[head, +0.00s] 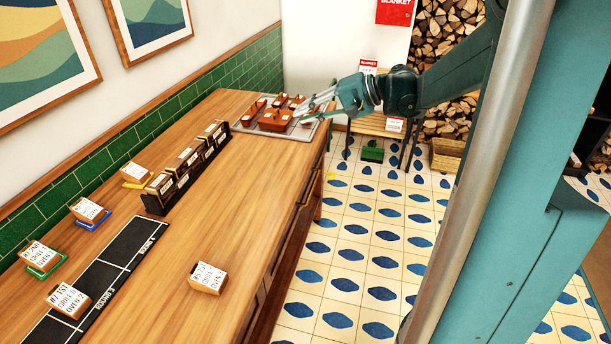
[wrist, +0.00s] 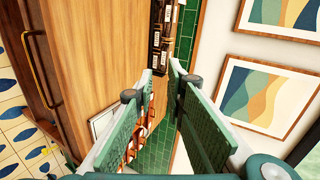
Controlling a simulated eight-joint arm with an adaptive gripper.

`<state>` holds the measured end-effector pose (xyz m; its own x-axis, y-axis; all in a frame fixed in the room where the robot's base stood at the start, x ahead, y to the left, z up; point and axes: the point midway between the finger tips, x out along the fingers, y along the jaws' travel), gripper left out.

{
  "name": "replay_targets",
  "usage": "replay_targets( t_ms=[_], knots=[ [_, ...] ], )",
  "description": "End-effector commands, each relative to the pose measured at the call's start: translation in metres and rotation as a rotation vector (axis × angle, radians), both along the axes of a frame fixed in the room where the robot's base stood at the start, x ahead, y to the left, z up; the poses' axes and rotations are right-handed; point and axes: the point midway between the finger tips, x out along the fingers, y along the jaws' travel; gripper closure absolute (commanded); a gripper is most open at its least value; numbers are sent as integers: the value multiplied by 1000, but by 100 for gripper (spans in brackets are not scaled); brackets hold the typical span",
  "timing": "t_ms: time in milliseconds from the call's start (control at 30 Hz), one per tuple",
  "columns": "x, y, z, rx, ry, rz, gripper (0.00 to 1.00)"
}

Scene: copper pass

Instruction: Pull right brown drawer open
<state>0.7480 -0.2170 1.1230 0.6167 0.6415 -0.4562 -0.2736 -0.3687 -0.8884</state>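The brown wooden counter (head: 235,215) has its front face seen very obliquely in the head view, so its drawers are hard to tell apart. In the wrist view a long brass handle (wrist: 40,75) stands on the brown front (wrist: 50,45) at the left, and that front looks closed. I cannot tell whether this is the right drawer. My gripper (head: 308,107) is above the far end of the counter, beside a tray. Its two green-padded fingers (wrist: 162,72) are apart with nothing between them. It is clear of the handle.
A metal tray (head: 312,128) with several red-brown containers (head: 275,119) sits at the counter's far end. A black rack (head: 188,170), labelled blocks (head: 208,277) and a black strip mat (head: 100,275) lie nearer. Tiled floor (head: 365,250) is open along the counter front.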

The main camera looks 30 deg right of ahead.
Motion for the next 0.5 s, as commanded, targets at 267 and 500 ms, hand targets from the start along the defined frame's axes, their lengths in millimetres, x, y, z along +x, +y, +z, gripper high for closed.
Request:
replay_targets(
  t_ms=[267,500],
  knots=[
    [15,-67,-9,115,-64,-24,86],
    [19,-114,-16,192,-119,-35,86]
  ],
)
